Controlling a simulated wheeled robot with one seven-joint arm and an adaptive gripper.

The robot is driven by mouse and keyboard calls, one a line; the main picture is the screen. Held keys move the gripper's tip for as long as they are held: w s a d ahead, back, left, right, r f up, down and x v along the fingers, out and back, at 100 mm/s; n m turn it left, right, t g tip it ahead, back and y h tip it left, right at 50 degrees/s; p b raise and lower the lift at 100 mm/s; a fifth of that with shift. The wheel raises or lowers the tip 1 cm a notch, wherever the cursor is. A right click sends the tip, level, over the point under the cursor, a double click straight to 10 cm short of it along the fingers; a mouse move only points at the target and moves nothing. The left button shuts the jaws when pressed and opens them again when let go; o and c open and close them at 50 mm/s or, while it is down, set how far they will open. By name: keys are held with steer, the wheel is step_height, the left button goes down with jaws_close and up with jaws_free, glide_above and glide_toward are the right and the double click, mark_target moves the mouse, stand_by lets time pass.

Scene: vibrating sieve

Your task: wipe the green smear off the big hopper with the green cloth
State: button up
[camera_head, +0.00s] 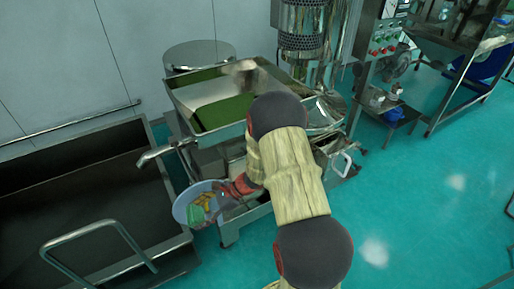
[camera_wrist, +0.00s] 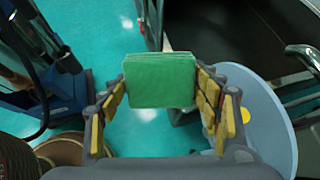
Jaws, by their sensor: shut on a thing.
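The green cloth (camera_wrist: 160,72) is a folded, flat block between the yellow-padded fingers of my gripper (camera_wrist: 162,95). My gripper is shut on it. A large rectangular metal hopper (camera_head: 186,102) stands behind my arm, with wide green areas and a pale patch inside.
A dark, deep trough (camera_head: 78,165) with a rail handle (camera_head: 97,226) stands at the left. A control cabinet (camera_head: 383,38) and a small stand (camera_head: 388,113) are at the back right. The turquoise floor at the right is clear.

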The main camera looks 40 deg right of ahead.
steer(key=w+d+r+m+t+h+b, duration=0.1)
steer(key=w+d+r+m+t, duration=0.25)
steer(key=d+t, duration=0.2)
steer(key=m+t+h+b, duration=0.3)
steer(key=m+t+h, duration=0.4)
steer(key=m+h, duration=0.5)
glide_toward(244, 128)
steer(key=shift+n+g+h, duration=0.25)
steer(key=shift+n+h, duration=0.1)
steer(key=shift+h, duration=0.15)
steer(key=shift+a+x, duration=0.1)
steer(key=shift+x, duration=1.1)
steer(key=shift+a+x, duration=0.15)
steer(key=shift+x, duration=1)
steer(key=shift+b+x, duration=0.4)
steer(key=shift+x, duration=0.55)
steer(key=shift+r, duration=0.1)
steer(key=s+d+b, duration=0.1)
steer(key=s+d, duration=0.1)
steer(key=d, duration=0.8)
steer(key=shift+s+d, duration=0.2)
steer(key=shift+d, duration=0.15)
